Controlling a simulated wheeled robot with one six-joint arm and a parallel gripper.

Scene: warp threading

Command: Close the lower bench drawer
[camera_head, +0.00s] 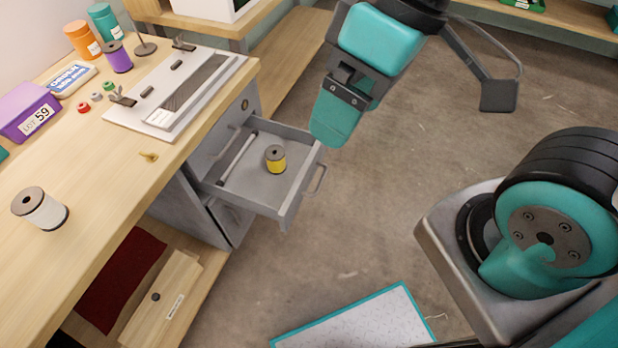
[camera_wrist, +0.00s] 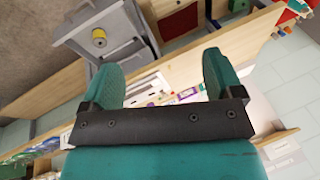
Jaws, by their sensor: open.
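A grey bench drawer (camera_head: 250,188) is pulled out from the cabinet under the wooden bench, with its bar handle (camera_head: 314,180) facing the open floor. A yellow spool (camera_head: 275,158) stands inside it. More cabinet front shows below it, partly hidden, so I cannot tell its place in the stack for certain. My gripper (camera_head: 350,114) is open and empty, in the air up and right of the drawer front, apart from the handle. In the wrist view, the drawer (camera_wrist: 126,50) with the yellow spool (camera_wrist: 99,38) lies at upper left, past the left finger of my gripper (camera_wrist: 162,78).
The bench top (camera_head: 110,185) carries a white spool (camera_head: 40,208), a purple box (camera_head: 24,113), a loom board (camera_head: 175,95) and several small items. A wooden box (camera_head: 165,300) and dark red cloth (camera_head: 122,275) lie on the lower shelf. The floor (camera_head: 370,215) before the drawer is clear.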

